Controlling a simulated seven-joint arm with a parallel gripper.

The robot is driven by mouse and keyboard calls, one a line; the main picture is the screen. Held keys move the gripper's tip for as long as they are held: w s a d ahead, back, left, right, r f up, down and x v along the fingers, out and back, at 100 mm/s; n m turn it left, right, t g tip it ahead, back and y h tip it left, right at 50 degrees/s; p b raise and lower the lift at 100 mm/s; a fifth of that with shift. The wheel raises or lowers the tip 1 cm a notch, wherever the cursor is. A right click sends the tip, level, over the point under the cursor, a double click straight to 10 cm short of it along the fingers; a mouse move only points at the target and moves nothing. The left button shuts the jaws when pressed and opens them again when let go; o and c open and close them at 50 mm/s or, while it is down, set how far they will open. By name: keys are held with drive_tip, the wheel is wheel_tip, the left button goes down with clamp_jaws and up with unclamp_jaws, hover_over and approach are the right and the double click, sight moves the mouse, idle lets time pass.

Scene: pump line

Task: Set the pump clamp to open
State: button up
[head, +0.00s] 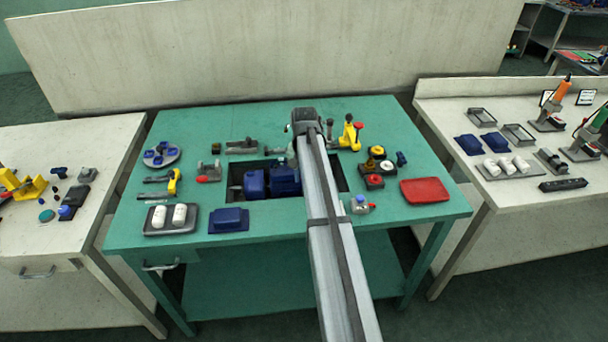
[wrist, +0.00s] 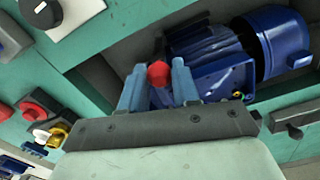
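The pump is a blue ribbed unit (wrist: 205,50) with a blue rounded cylinder (wrist: 280,42) beside it in the wrist view. In the head view its blue bodies (head: 285,180) sit in a dark recess in the green bench. A red knob (wrist: 158,73), seemingly the clamp handle's end, stands beside the pump. The rest of the clamp is hidden behind the fingers and palm. In the head view my arm covers the clamp area.
On the green bench (head: 230,117), a yellow tool (head: 350,135), red-topped button boxes (head: 374,181) and a red tray (head: 424,191) lie to the right. A blue block (head: 228,219) and a tray of white cylinders (head: 148,229) are at the front left.

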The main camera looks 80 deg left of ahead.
clamp_jaws()
drive_tip(key=shift+d, duration=1.7)
drive_tip(key=o, duration=0.5)
unclamp_jaws()
wheel_tip(320, 180, up, 14)
